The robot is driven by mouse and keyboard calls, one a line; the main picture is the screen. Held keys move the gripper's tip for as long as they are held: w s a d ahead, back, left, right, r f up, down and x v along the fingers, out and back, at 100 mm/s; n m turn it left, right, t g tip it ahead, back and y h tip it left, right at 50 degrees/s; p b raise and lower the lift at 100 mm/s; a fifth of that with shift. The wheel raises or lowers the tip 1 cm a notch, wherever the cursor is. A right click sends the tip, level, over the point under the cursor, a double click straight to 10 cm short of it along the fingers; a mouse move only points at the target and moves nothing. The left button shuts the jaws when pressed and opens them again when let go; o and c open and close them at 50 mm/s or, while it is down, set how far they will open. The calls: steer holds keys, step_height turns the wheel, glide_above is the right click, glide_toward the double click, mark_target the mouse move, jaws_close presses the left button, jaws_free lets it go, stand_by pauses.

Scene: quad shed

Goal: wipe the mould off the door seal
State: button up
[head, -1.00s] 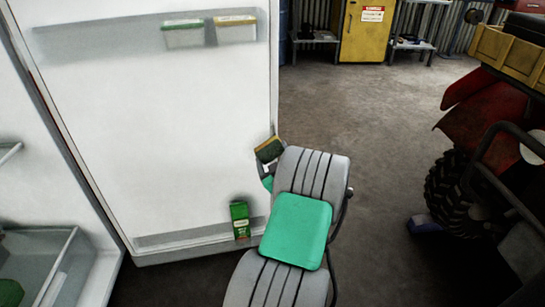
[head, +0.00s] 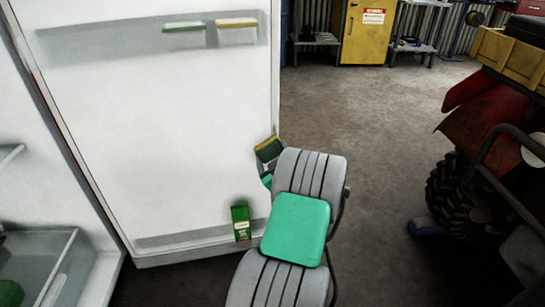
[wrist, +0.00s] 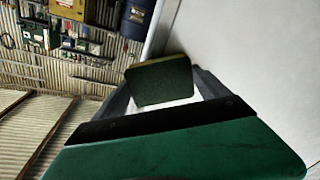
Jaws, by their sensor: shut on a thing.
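My gripper (wrist: 164,80) is shut on a sponge with a dark green face and a yellow-brown layer. The sponge (wrist: 160,86) sits between the two grey fingers in the wrist view. In the head view, the sponge (head: 268,148) is by the free right edge of the white open door (head: 160,125), around mid-to-lower height. My arm hides most of the gripper there. The door seal (head: 276,70) runs along that edge as a thin greyish strip. I cannot tell whether the sponge touches it. No mould can be made out at this size.
A green box (head: 241,222) stands in the door's lower shelf, close to my arm. Packets (head: 236,23) sit in the upper door shelf. A cabinet drawer (head: 50,262) is at left. A red quad (head: 470,130) stands right; a yellow cabinet (head: 365,32) is behind.

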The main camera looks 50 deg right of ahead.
steer(key=shift+w+d, duration=0.35)
steer(key=shift+w, duration=0.1)
